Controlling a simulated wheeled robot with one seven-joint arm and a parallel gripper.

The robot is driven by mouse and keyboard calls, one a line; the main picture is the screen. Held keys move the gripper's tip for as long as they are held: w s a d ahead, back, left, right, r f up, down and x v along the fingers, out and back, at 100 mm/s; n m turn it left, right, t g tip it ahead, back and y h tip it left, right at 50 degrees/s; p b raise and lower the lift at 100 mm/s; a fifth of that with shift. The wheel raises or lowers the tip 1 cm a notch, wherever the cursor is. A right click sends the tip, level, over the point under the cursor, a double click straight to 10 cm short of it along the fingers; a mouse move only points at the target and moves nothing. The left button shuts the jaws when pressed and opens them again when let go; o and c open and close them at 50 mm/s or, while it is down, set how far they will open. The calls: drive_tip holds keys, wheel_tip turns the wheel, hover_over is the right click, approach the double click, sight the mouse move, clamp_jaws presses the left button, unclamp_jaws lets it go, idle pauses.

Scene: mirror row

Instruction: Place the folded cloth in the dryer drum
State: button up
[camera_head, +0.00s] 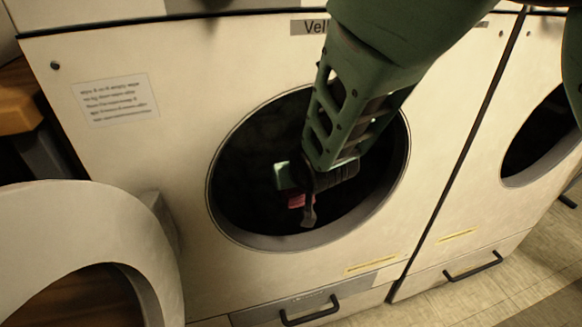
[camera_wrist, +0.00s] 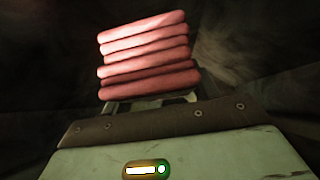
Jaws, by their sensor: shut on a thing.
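The folded cloth (camera_wrist: 150,55) is a red stack of several layers. In the wrist view it stands out just beyond my gripper (camera_wrist: 150,102), which is shut on it. In the head view only a small red part of the cloth (camera_head: 298,201) shows beside my gripper (camera_head: 307,205). My arm reaches in front of the round dryer opening, and the gripper and cloth appear within the dark dryer drum (camera_head: 250,165). How deep they are is hard to tell. The drum's lower inside is dark, and my arm hides part of the opening.
The dryer's round door (camera_head: 150,250) stands open at the lower left. The opening's grey rim (camera_head: 290,243) surrounds my gripper on the sides and below. A second dryer (camera_head: 490,200) stands at the right. A drawer handle (camera_head: 310,312) is below, and tiled floor (camera_head: 500,290) lies at lower right.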

wheel_tip(320, 180, down, 7)
drive_tip(key=b, duration=0.3)
drive_tip(key=shift+f, duration=0.1)
drive_tip(key=o, duration=1)
